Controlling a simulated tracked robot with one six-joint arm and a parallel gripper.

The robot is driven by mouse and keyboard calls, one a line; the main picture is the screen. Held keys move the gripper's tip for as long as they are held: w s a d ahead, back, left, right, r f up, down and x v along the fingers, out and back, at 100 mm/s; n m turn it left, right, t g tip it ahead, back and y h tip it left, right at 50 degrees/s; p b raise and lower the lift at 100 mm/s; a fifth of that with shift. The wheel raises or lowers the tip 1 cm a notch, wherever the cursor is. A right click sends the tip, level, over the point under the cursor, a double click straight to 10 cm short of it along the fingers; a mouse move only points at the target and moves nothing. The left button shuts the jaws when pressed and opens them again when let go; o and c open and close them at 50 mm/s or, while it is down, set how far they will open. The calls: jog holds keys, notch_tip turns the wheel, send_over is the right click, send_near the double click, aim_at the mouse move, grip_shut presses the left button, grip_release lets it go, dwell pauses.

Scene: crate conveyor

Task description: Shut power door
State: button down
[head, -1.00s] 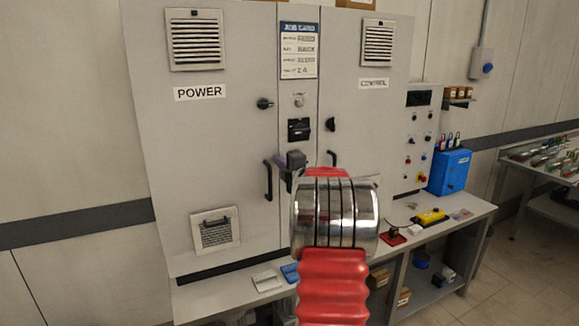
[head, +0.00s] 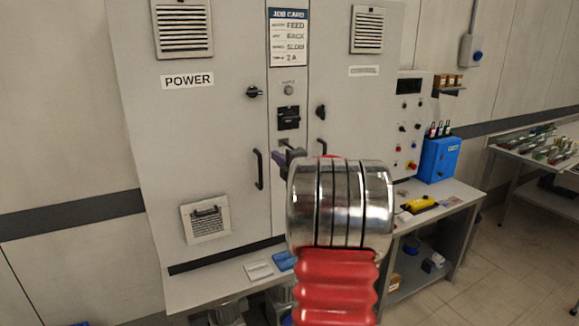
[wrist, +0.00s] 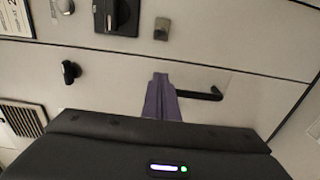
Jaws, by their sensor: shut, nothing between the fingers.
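The power door (head: 200,125) is the left grey cabinet door, labelled POWER. It looks about flush with the centre panel; I cannot tell whether a small gap is left. Its black bar handle (head: 259,169) is near its right edge, with a black knob (head: 253,92) above. My gripper (head: 284,158) is shut and empty, just right of the handle, partly hidden behind my wrist. In the wrist view the purple fingers (wrist: 162,97) overlap one end of the handle (wrist: 205,94); contact cannot be told. The knob (wrist: 70,71) shows there too.
The control door (head: 361,115) with its own handle is on the right. A bench (head: 470,195) carries a blue box (head: 438,160) and a yellow item (head: 420,204). A pale item and a blue one lie on the ledge below the doors.

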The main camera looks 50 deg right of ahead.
jog(key=v, duration=0.7)
dwell(0.6)
